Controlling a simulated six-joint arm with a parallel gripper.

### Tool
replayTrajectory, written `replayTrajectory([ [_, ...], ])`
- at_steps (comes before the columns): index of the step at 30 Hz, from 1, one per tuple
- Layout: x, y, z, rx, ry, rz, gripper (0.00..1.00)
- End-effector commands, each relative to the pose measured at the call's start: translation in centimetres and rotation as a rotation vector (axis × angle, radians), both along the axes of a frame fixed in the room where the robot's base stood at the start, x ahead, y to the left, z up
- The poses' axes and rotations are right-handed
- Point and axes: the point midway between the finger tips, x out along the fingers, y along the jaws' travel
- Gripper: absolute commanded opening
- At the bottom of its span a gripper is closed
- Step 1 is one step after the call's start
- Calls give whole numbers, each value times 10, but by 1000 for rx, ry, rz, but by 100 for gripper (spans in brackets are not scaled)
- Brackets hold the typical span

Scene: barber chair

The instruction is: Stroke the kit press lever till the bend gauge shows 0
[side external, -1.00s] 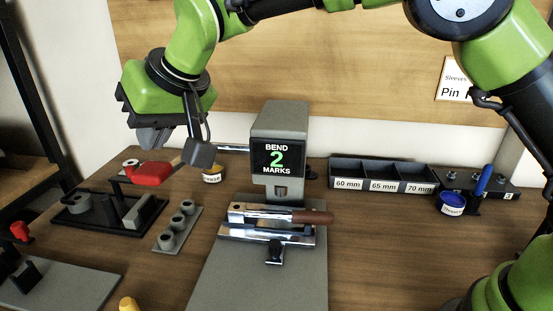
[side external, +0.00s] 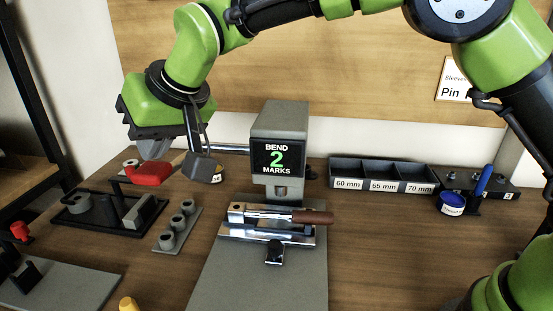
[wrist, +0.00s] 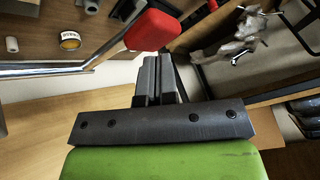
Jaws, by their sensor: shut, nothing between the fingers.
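The grey kit press (side external: 280,120) stands at the middle back. Its bend gauge (side external: 276,159) reads "BEND 2 MARKS". A chrome lever bar (side external: 232,149) runs left from the press, partly hidden behind my wrist, to a red grip (side external: 151,174). My gripper (side external: 152,155) is shut and empty, pointing down just over the red grip. In the wrist view, the red grip (wrist: 152,28) lies right at the tips of my closed fingers (wrist: 157,58). I cannot tell whether they touch. The chrome bar also shows there (wrist: 45,68).
A chrome fixture with a brown handle (side external: 312,217) lies on the grey plate before the press. A black stand (side external: 95,218) and a grey holed block (side external: 178,228) are below and beside my gripper. Labelled bins (side external: 383,174) and a blue tin (side external: 452,204) stand at right.

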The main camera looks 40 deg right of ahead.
Motion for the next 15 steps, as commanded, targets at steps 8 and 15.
replayTrajectory([
  [8, -1, 1, -8, -1, 1, 0, 0],
  [15, -3, 2, -25, -3, 4, -1, 0],
])
